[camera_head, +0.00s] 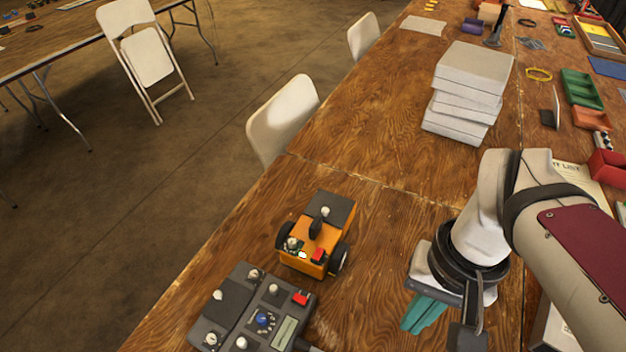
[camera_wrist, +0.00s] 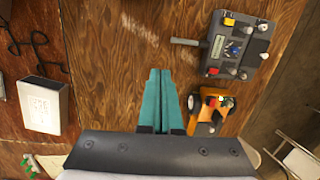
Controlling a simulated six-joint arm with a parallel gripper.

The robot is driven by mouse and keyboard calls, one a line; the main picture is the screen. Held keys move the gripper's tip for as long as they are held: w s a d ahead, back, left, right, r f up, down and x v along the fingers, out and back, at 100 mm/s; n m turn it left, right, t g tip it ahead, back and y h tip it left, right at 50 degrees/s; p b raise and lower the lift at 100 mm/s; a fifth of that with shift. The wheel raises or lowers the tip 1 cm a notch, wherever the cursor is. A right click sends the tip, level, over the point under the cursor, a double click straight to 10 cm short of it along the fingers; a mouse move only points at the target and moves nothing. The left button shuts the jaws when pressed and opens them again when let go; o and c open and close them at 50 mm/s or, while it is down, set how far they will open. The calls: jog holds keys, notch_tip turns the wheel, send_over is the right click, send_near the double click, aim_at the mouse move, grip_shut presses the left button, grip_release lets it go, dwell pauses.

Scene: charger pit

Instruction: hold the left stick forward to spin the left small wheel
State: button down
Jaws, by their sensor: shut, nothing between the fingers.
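A dark grey controller (camera_head: 232,315) with several pale sticks or knobs, a blue dial, a red switch and a small display lies at the front left of the table. It also shows at upper right in the wrist view (camera_wrist: 222,68). I cannot tell which knob is the left stick. An orange wheeled vehicle (camera_head: 300,262) with a dark top stands just behind it, its near dark wheel (camera_head: 339,259) visible. My gripper (camera_head: 412,324) has teal fingers, shut and empty, to the right of both and touching neither. It shows in the wrist view (camera_wrist: 160,72).
A stack of pale grey boxes (camera_head: 468,88) stands farther back on the table. Trays, including a green one (camera_head: 580,89), line the right side. White chairs (camera_head: 283,117) stand by the left edge. Bare wood lies between my gripper and the vehicle.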

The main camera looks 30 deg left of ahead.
jog(key=w+a+n+h, duration=0.2)
jog(key=w+a+n, duration=0.5)
jog(key=a, duration=0.5)
jog(key=n+h, duration=0.1)
jog(key=n, duration=0.5)
send_over(274, 292)
jog(key=w, duration=0.5)
jog(key=a+x, duration=0.1)
jog(key=x, duration=0.3)
jog(key=s+a+f+n+t, duration=0.1)
jog(key=s+a+f+n, duration=0.3)
jog(key=a, duration=0.5)
jog(key=shift+a+f+h, duration=0.3)
jog(key=shift+a+f, duration=0.05)
jog(key=shift+f, duration=0.1)
jog(key=x, duration=1)
jog(key=shift+w+d+f, duration=0.1)
jog(key=shift+d+f, duration=0.05)
jog(key=shift+f, duration=0.05)
jog(key=d, duration=0.2)
jog(key=shift+d+r, duration=0.2)
jog(key=shift+d, duration=0.7)
